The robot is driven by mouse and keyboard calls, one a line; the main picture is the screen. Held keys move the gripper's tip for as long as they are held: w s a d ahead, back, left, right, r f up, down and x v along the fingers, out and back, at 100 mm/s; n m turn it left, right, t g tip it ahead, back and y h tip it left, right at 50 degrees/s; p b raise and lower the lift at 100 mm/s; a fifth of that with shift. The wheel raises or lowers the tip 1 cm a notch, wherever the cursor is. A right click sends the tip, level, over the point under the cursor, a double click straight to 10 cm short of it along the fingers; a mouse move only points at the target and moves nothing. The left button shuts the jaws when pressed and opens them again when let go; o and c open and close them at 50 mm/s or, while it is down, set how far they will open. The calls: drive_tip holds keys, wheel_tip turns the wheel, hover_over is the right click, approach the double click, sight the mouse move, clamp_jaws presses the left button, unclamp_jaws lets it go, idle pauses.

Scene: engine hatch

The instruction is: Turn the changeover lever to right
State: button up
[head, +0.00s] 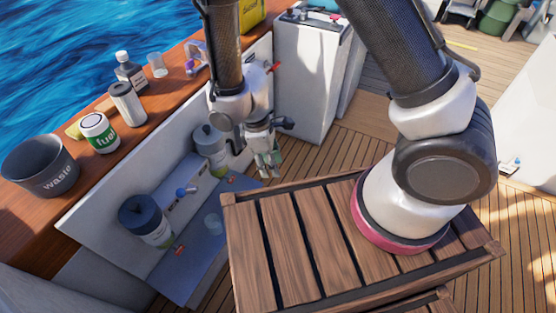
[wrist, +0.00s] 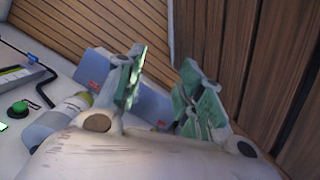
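The changeover lever is most likely the small blue-tipped handle (head: 184,191) on the white panel between two filter canisters, in the head view. The near canister (head: 146,222) has a dark blue top; the far canister (head: 211,150) is grey with a greenish lower part. My gripper (head: 268,164) hangs right of the far canister, apart from the lever. In the wrist view its green-padded fingers (wrist: 164,92) stand apart with nothing between them. I cannot make out the lever in the wrist view. Part of a canister (wrist: 73,104) shows left of the fingers there.
A blue-grey tray (head: 205,262) lies below the canisters with small red pieces near it. A wooden slatted platform (head: 305,245) is at front. A white cabinet (head: 308,80) stands behind my gripper.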

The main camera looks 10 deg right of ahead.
drive_tip(key=shift+d+r, duration=0.45)
drive_tip(key=shift+r, duration=0.05)
drive_tip(key=shift+m, duration=0.3)
